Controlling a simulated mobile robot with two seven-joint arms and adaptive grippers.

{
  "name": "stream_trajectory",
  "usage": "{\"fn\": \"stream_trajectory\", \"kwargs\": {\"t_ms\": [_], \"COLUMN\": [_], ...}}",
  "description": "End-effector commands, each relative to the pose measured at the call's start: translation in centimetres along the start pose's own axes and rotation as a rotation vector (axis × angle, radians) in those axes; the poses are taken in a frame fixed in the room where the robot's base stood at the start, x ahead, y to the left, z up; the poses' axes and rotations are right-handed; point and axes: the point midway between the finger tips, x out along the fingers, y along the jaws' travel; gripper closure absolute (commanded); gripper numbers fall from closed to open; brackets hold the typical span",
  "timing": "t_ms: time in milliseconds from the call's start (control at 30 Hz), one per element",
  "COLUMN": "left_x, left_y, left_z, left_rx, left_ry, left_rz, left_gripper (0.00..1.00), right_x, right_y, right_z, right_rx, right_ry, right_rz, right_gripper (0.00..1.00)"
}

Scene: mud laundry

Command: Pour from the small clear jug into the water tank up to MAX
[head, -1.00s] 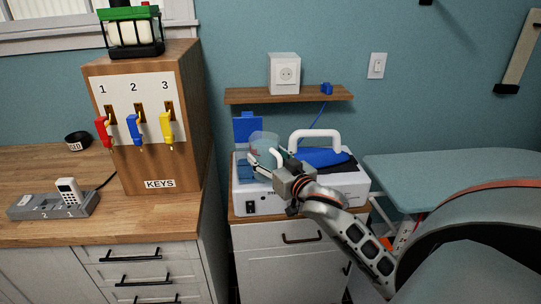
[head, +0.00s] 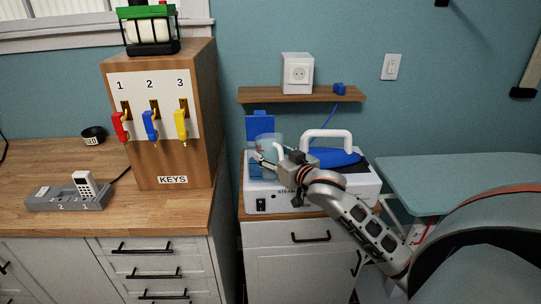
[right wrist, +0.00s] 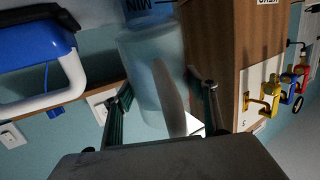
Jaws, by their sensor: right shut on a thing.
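My right gripper (head: 268,158) is shut on the small clear jug (head: 266,143), over the left end of the white steam station (head: 350,193). In the right wrist view the pale, see-through jug (right wrist: 148,75) sits between the two fingers of the right gripper (right wrist: 160,108). The raised blue lid (head: 260,124) stands behind the jug. A blue surface marked MIN (right wrist: 150,8), seen upside down, shows beyond the jug. The MAX mark and the water level cannot be seen. Whether the jug is pouring cannot be told. My left gripper is out of view.
A blue iron with a white handle (head: 327,138) rests on the station, right of the jug. The wooden key box (head: 206,120) stands close on the left. A wall shelf (head: 300,94) is above. The ironing board (head: 450,180) is at the right.

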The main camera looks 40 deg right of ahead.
Motion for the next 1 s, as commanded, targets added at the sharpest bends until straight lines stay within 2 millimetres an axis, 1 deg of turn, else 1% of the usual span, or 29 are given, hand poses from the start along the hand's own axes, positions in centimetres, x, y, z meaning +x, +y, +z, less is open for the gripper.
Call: {"fn": "stream_trajectory", "kwargs": {"t_ms": [33, 300, 667, 1000], "left_x": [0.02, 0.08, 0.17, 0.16], "left_y": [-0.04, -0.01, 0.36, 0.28], "left_z": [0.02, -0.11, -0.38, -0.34], "left_rx": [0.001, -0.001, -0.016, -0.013], "left_ry": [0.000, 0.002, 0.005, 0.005], "left_rz": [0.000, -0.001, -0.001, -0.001], "left_gripper": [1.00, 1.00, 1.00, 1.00], "right_x": [0.30, 0.74, 0.74, 0.83], "right_y": [0.76, 0.78, 0.73, 0.79], "right_z": [0.43, 0.69, 0.81, 0.77], "right_rx": [-0.010, -0.007, -0.006, -0.008], "right_ry": [-0.021, -0.060, -0.063, -0.069], "right_rz": [0.003, -0.040, -0.042, -0.067], "right_gripper": [0.97, 0.98, 0.98, 0.98]}}
